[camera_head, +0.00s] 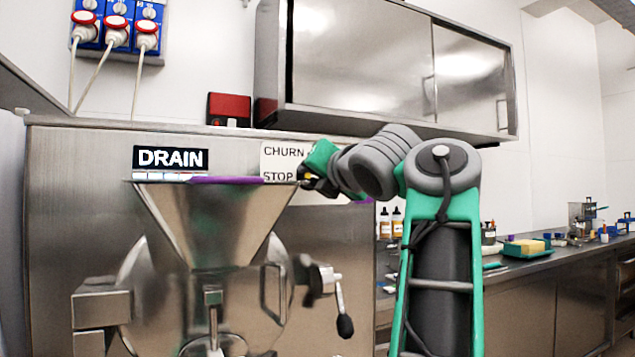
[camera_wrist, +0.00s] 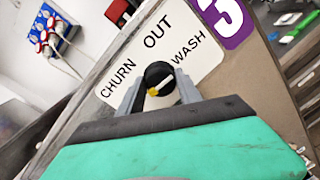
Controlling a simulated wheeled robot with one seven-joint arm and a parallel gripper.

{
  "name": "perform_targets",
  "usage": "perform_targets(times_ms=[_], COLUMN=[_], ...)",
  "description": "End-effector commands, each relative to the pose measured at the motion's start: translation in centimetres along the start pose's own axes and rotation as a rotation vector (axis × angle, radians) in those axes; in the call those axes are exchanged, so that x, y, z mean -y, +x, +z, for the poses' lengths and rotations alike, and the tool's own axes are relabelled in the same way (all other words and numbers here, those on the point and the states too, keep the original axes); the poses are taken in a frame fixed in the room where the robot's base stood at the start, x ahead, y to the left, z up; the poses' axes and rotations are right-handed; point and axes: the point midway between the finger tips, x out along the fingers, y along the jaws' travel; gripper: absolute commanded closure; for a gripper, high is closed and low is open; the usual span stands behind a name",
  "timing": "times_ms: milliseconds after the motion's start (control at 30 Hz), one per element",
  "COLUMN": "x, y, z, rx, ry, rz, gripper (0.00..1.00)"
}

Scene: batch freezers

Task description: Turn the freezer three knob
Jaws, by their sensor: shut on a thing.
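The freezer three knob (camera_wrist: 160,79) is black with a white pointer line and a small yellow mark. It sits on a white label (camera_wrist: 155,45) with CHURN, OUT and WASH around it, beside a purple 3 (camera_wrist: 228,18). My gripper (camera_wrist: 160,92) is shut on the knob, a finger on each side. In the head view my gripper (camera_head: 308,180) is at the freezer's front panel, over the CHURN and STOP label (camera_head: 283,152). The arm and gripper hide the knob and part of the label there.
A steel hopper (camera_head: 212,220) stands in front of the freezer panel, left of my gripper, with a black-ended lever (camera_head: 343,310) below. A steel wall cabinet (camera_head: 360,60) hangs above. A counter (camera_head: 545,262) with bottles and a tray lies to the right.

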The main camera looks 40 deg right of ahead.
Motion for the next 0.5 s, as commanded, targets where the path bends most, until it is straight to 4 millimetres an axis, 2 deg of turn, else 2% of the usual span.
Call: perform_targets(times_ms=[200, 500], x=[-0.08, -0.14], y=[-0.02, -0.04], z=[0.08, 0.16], rx=[0.011, 0.015], ry=[-0.085, -0.123], rz=[0.006, 0.007], gripper=[0.99, 0.99])
